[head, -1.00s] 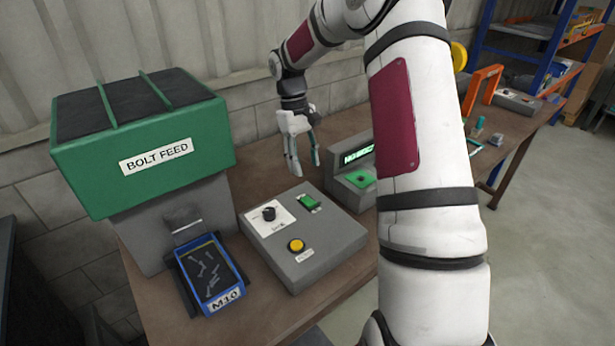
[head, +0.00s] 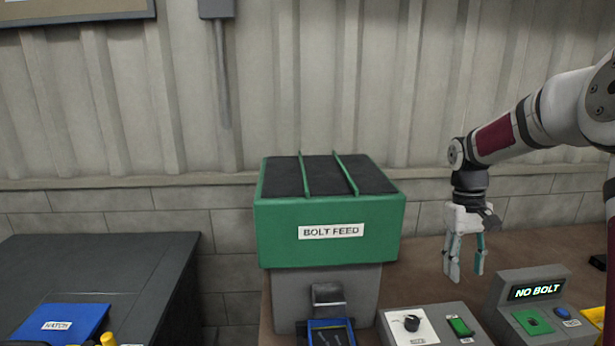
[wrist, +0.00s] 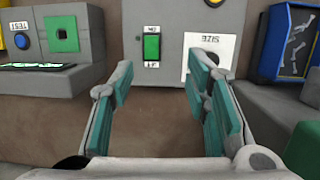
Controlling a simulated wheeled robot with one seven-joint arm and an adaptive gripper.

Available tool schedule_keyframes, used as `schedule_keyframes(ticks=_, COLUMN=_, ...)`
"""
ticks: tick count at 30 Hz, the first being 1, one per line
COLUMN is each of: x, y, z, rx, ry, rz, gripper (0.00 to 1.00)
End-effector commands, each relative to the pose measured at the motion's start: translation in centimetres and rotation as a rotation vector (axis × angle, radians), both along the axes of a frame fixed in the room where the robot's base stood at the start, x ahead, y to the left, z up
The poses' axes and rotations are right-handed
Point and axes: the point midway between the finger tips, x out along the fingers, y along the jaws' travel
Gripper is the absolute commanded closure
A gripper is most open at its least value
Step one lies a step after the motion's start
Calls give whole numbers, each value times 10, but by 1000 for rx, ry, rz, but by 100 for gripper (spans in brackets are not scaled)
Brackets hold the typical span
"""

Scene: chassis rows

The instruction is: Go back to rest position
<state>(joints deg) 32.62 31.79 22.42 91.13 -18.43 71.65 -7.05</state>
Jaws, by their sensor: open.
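My gripper (head: 466,262) hangs fingers-down from my arm in the head view, to the right of the green bolt feed box. It is above the brown bench, behind the grey control box and the NO BOLT tester. In the wrist view my gripper (wrist: 160,100) has its two teal-padded fingers apart, with nothing between them. The space between the fingers shows bare bench.
The bolt feed (head: 330,232) stands on the bench, with a blue bolt tray (head: 330,323) at its foot. The control box (head: 425,320) and NO BOLT tester (head: 538,300) stand to the right. A dark table (head: 100,275) with a blue HATCH item (head: 62,322) is at left.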

Motion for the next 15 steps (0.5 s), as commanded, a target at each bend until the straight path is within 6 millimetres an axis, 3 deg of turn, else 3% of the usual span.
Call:
schedule_keyframes(ticks=1, x=-7, y=12, z=19, rx=-25, ry=-25, rz=11, gripper=57)
schedule_keyframes(ticks=6, x=-37, y=48, z=65, rx=-77, ry=-107, rz=25, gripper=57)
schedule_keyframes(ticks=15, x=-107, y=102, z=122, rx=-116, ry=-279, rz=23, gripper=57)
